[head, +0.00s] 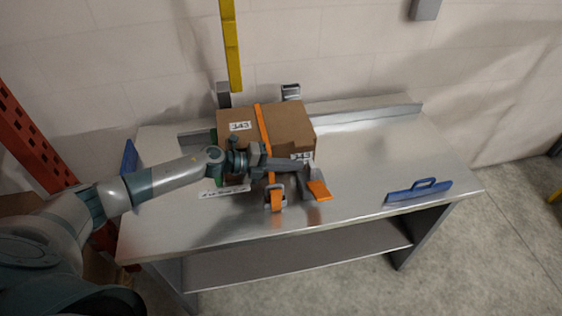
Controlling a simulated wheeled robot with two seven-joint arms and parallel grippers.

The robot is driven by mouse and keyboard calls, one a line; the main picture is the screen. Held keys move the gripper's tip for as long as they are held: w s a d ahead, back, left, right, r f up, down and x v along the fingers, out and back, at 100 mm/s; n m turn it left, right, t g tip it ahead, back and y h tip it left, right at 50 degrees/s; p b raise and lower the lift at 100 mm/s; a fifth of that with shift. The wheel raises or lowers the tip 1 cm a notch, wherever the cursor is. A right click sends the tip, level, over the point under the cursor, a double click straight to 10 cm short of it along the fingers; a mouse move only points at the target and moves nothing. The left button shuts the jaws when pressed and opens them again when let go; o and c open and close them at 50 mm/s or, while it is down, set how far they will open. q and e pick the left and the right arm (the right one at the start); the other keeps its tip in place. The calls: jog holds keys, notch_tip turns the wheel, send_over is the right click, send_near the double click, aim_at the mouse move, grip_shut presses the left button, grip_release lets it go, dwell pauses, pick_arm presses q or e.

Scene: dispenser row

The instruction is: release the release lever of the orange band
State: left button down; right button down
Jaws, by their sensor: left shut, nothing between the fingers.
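An orange band (262,120) runs over the top of a brown cardboard box (288,122) and down its front, partly hidden by my left gripper. Below the gripper, an orange piece in a grey buckle (276,199) sits at the band's lower end. To its right is an orange flat tab (319,191) on a grey part; I cannot tell for sure which of the two is the release lever. My left gripper (302,168) is shut and empty, in front of the box, its fingers pointing right, above and between these pieces. Contact cannot be told. My right gripper is not in view.
The box stands on a metal table (370,165) with grey posts behind it. A blue handle (419,190) lies at the table's right edge. A yellow bar (230,45) hangs above the box. The table's right half is mostly clear. An orange-red rack (30,140) stands at left.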

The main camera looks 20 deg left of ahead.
aim_at(313, 163)
pick_arm(q)
jog(key=shift+w+d+f, duration=0.2)
jog(key=shift+w+d, duration=0.15)
jog(key=shift+d, duration=0.2)
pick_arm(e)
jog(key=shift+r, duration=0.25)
